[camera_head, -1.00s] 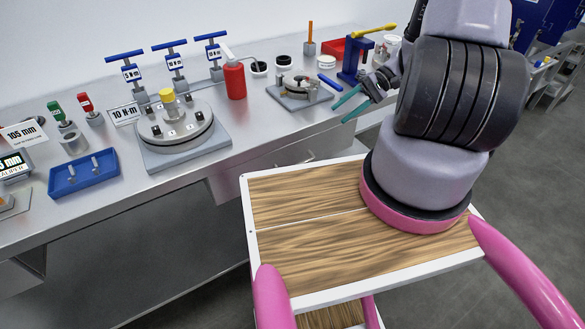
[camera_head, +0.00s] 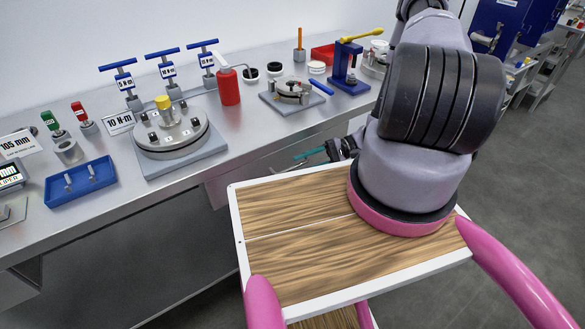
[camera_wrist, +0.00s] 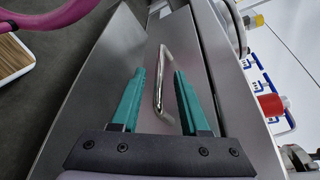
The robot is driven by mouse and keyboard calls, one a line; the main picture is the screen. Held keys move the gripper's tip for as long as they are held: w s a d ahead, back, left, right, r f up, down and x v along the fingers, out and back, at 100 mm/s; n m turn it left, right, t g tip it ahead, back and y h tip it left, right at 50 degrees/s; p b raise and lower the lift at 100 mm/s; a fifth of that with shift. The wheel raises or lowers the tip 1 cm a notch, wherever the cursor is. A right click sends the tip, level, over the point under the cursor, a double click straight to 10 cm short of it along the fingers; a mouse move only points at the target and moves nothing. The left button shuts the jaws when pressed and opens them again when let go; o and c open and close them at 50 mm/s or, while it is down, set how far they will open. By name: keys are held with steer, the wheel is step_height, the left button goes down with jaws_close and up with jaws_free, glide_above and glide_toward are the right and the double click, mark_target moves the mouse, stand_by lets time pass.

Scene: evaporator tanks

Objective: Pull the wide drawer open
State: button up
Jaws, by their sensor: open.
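The wide drawer (camera_wrist: 119,68) has a plain grey metal front under the bench, with a bar handle (camera_wrist: 159,82) that shows in the wrist view. In the head view the drawer front (camera_head: 235,180) is partly hidden behind my wooden-topped base. My gripper (camera_wrist: 167,78) is open, with its two teal fingers on either side of the handle, one on the left and one on the right. I cannot tell whether either finger touches the handle. In the head view my gripper (camera_head: 300,157) is low in front of the bench edge, near the drawer front.
The metal bench top (camera_head: 243,128) lies above the drawer. It carries a round fixture (camera_head: 172,134), a red bottle (camera_head: 229,87), a blue tray (camera_head: 80,182) and a blue press (camera_head: 347,66). Grey floor is open at the right.

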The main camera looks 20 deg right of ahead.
mark_target(297, 166)
steer(key=shift+x, duration=2.05)
jaws_close()
